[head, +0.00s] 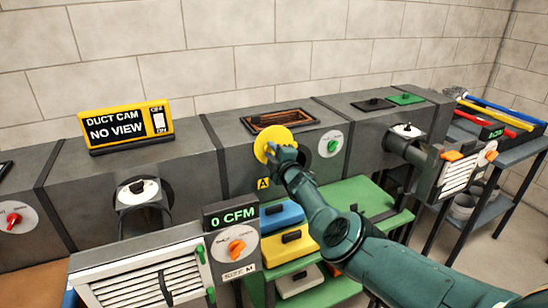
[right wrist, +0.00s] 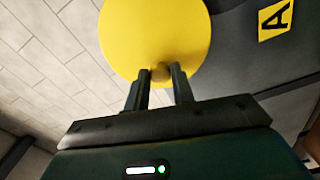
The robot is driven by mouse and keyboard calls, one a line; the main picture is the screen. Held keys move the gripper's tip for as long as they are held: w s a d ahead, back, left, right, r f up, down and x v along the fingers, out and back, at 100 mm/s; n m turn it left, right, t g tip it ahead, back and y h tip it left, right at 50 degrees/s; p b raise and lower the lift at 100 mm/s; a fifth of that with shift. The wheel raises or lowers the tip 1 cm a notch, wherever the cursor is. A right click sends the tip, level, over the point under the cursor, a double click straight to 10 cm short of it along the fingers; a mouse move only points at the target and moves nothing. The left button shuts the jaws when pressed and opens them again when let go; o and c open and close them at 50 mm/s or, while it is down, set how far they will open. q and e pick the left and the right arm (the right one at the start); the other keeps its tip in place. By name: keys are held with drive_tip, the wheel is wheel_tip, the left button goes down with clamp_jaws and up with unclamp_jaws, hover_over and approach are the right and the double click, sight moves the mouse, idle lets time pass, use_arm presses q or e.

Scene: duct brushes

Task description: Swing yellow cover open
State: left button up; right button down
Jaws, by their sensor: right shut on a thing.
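The yellow cover (head: 271,142) is a round disc at the front of the middle duct section, above a yellow "A" label (head: 262,184). A dark round opening shows just right of the cover, partly hidden by my arm. My right gripper (head: 283,153) is at the cover's lower right in the head view. In the right wrist view the yellow cover (right wrist: 155,35) fills the top middle, and my right gripper (right wrist: 160,82) is shut on the small knob (right wrist: 160,72) at its edge. My left gripper is not in view.
A "DUCT CAM NO VIEW" screen (head: 127,125) stands on the left duct. A "0 CFM" box (head: 231,217) and a white louvred grille (head: 145,275) are in front. A green shelf (head: 378,208) with coloured cases is below. Brushes (head: 500,108) lie on the right rack.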

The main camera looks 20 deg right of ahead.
drive_tip(key=shift+d+r+m, duration=0.15)
drive_tip(key=shift+r+m, duration=0.1)
drive_tip(key=shift+m, duration=0.05)
drive_tip(key=c, duration=1.2)
unclamp_jaws()
drive_tip(key=shift+f, duration=0.1)
